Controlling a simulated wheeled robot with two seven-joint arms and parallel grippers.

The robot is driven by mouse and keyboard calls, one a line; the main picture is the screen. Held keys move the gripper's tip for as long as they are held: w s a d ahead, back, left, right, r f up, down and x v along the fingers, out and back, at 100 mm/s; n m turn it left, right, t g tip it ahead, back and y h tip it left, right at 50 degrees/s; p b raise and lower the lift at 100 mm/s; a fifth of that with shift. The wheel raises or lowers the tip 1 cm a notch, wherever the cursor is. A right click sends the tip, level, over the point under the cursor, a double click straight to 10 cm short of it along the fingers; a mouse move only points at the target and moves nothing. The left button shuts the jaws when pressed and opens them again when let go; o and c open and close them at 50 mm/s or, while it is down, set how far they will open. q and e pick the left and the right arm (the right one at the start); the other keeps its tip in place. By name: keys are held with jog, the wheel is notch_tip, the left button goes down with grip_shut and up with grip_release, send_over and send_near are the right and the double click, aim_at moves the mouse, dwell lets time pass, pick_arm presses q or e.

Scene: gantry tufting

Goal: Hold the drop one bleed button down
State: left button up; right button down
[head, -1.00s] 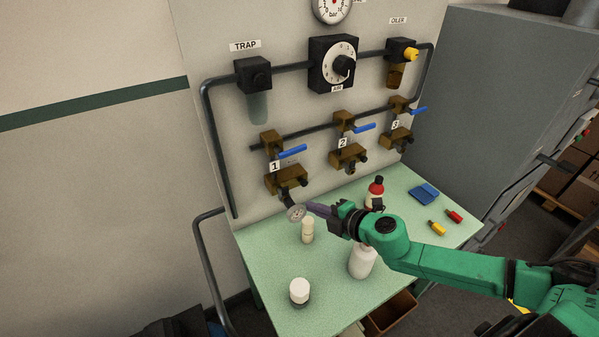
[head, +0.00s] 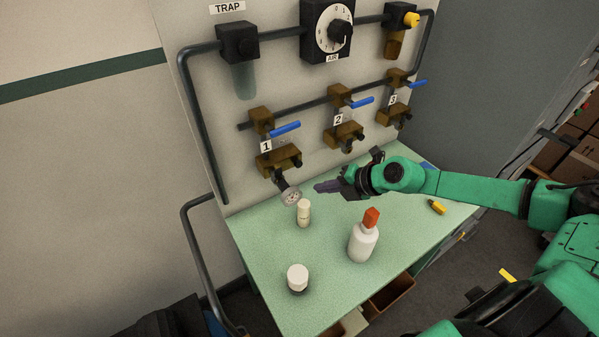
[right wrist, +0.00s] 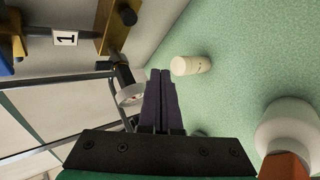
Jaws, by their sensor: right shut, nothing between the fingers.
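Drop one is the brass block (head: 278,162) under label 1 (head: 266,146), with a blue lever (head: 285,129) above it. A black knob (head: 297,160) sticks out of the block; it also shows in the right wrist view (right wrist: 127,16). A round gauge-like disc (head: 289,196) hangs on a stem below the block; it also shows in the right wrist view (right wrist: 130,95). I cannot tell for certain which part is the bleed button. My right gripper (head: 318,187) is shut and empty, its tips just right of the disc and apart from it. My left gripper is out of view.
A cream cylinder (head: 303,213) stands on the green bench (head: 260,250) just below the fingertips. A white bottle with an orange cap (head: 362,240) and a white-lidded jar (head: 298,279) stand nearer. Drops two (head: 345,135) and three (head: 393,115) are to the right.

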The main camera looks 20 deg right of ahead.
aim_at(298, 164)
pick_arm(q)
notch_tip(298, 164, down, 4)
jog(key=b, duration=0.3)
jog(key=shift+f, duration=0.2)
pick_arm(e)
jog(key=w, duration=0.7)
jog(key=shift+a, duration=0.3)
dwell(0.4)
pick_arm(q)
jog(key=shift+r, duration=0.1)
pick_arm(e)
jog(key=shift+w, duration=0.15)
dwell(0.5)
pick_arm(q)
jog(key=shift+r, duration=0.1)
pick_arm(e)
jog(key=shift+w+f, duration=0.1)
jog(key=shift+w, duration=0.25)
